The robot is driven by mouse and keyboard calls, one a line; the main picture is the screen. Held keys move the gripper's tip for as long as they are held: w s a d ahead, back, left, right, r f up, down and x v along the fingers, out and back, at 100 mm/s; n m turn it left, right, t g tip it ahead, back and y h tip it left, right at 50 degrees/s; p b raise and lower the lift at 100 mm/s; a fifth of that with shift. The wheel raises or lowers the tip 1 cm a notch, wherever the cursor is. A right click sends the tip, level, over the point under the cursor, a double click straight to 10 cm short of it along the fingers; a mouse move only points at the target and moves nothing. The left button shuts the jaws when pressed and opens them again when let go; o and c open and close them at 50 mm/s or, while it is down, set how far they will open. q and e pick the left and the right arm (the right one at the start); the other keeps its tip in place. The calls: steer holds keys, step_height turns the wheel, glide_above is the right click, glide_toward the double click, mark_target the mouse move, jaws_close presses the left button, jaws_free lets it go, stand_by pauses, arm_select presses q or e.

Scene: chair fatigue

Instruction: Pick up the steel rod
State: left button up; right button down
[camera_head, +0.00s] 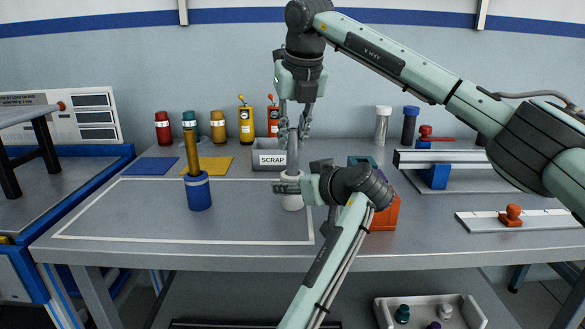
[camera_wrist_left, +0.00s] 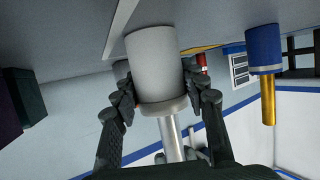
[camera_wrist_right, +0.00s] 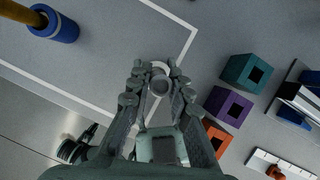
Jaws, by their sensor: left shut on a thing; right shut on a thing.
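The steel rod (camera_head: 293,152) stands upright in a white cylindrical holder (camera_head: 292,203) on the table. It also shows in the left wrist view (camera_wrist_left: 171,138), coming out of the white holder (camera_wrist_left: 155,65). My right gripper (camera_head: 294,128) comes from above and is shut on the upper part of the rod; the right wrist view shows the rod's round top end (camera_wrist_right: 160,83) between its fingers. My left gripper (camera_head: 283,188) comes in low from the front and is shut on the white holder around its rim. Its far finger is hidden in the head view.
A brass rod (camera_head: 191,150) stands in a blue holder (camera_head: 198,194) to the left. A grey SCRAP bin (camera_head: 268,160) is behind. Teal, purple (camera_wrist_right: 228,106) and orange blocks with square holes stand close on the right. The white-outlined table area (camera_head: 120,215) is mostly clear.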

stand_by(0.4)
step_height(320, 180, up, 10)
steer(key=shift+r, duration=0.1)
arm_select(q)
steer(key=o, duration=1.3)
steer(key=shift+c, duration=0.2)
